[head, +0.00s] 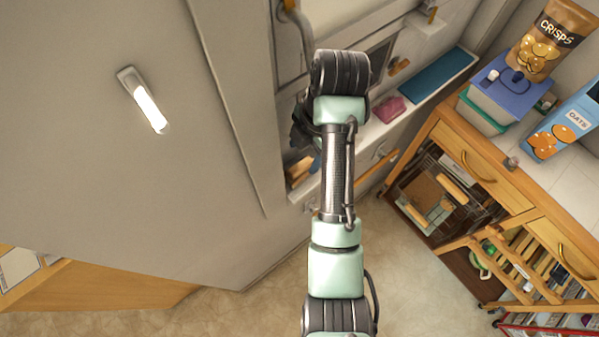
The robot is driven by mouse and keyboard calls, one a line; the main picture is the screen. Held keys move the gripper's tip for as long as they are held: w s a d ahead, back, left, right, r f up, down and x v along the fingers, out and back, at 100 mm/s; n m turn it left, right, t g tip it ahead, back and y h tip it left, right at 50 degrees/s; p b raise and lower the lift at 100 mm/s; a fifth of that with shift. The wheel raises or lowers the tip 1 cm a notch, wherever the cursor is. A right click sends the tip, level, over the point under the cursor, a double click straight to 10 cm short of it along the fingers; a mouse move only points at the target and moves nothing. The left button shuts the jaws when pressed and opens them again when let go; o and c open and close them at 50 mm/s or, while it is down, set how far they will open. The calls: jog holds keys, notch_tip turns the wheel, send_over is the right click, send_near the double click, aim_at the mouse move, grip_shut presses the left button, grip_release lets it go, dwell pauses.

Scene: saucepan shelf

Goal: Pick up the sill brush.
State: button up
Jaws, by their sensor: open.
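No brush stands out clearly in the head view. On the narrow sill (432,92) by the wall, a small orange-brown thing (398,67) lies behind a pink item (389,109); I cannot tell whether it is the brush. Wooden and blue pieces (301,168) show lower down on the sill's left end, partly covered by my arm. My gripper (300,128) shows only as a dark shape left of my forearm, mostly hidden behind it. It is open, above the sill's left part, with nothing visibly held.
A teal mat (440,73) lies on the sill's far right. A large pale cabinet door with a bright handle (146,101) fills the left. At right, a counter holds a blue-lidded tub (503,87), a crisps bag (551,38) and an oats box (566,124).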

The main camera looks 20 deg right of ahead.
aim_at(302, 166)
jog(key=f, duration=0.5)
jog(key=f+p, duration=0.1)
jog(key=f, duration=0.1)
jog(key=shift+w+a+f, duration=0.15)
jog(key=shift+w+f, duration=0.05)
jog(key=shift+w, duration=0.15)
grip_shut()
